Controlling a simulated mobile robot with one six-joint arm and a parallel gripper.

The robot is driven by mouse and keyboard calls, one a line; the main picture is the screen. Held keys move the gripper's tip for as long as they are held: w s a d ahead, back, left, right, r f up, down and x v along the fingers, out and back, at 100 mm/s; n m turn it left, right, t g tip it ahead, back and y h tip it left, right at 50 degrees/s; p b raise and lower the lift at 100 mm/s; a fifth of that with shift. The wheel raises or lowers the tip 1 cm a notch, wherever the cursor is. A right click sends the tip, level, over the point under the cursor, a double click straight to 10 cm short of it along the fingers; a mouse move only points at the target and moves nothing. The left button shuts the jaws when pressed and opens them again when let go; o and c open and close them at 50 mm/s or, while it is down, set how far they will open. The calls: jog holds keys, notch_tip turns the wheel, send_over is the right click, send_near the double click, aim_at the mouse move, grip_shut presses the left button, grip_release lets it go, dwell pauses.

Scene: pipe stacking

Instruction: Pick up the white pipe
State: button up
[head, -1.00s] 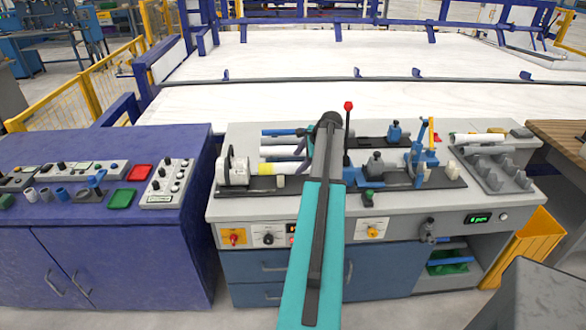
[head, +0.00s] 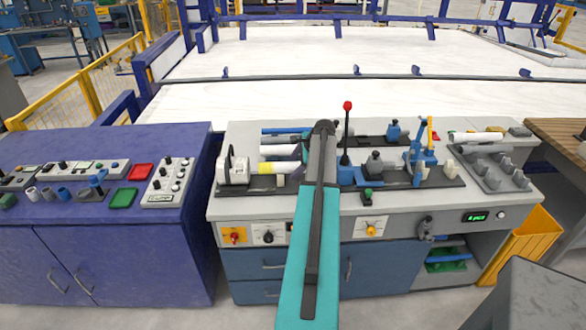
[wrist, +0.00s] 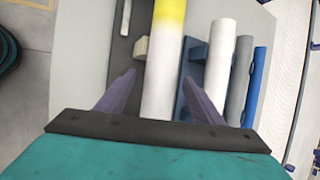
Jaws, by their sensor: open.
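A white pipe with a yellow band (wrist: 160,90) runs between the fingers of my gripper (wrist: 159,77) in the wrist view. The gripper is open, with a finger on each side of the pipe and gaps visible. In the head view this pipe's yellow band (head: 264,182) shows beside the white clamp block at the left of the bench. A second, plain white pipe (wrist: 220,62) lies to the right of the right finger; it shows behind the banded one in the head view (head: 279,151). My arm hides part of the pipes there.
A grey pipe (wrist: 240,80) and a blue pipe (wrist: 257,80) lie parallel further right in the wrist view. A red-knobbed lever (head: 347,135) and blue clamps (head: 420,160) stand right of my arm. Another white pipe (head: 477,137) lies on the right rack.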

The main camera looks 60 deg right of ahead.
aim_at(292, 162)
jog(key=shift+c, duration=0.4)
jog(key=c, duration=1.2)
jog(key=shift+c, duration=0.2)
jog(key=shift+r, duration=0.15)
jog(key=shift+r+b, duration=0.8)
jog(key=shift+r, duration=0.55)
jog(key=shift+s+a+r, duration=0.1)
jog(key=shift+s+r, duration=0.15)
jog(key=s+a+b, duration=0.2)
jog(key=s, duration=0.5)
jog(key=s+a+r+b, duration=0.1)
jog(key=s+a+b, duration=0.1)
jog(key=s, duration=0.5)
jog(key=shift+s+a+r, duration=0.3)
jog(key=shift+s+a, duration=0.05)
jog(key=shift+s, duration=0.05)
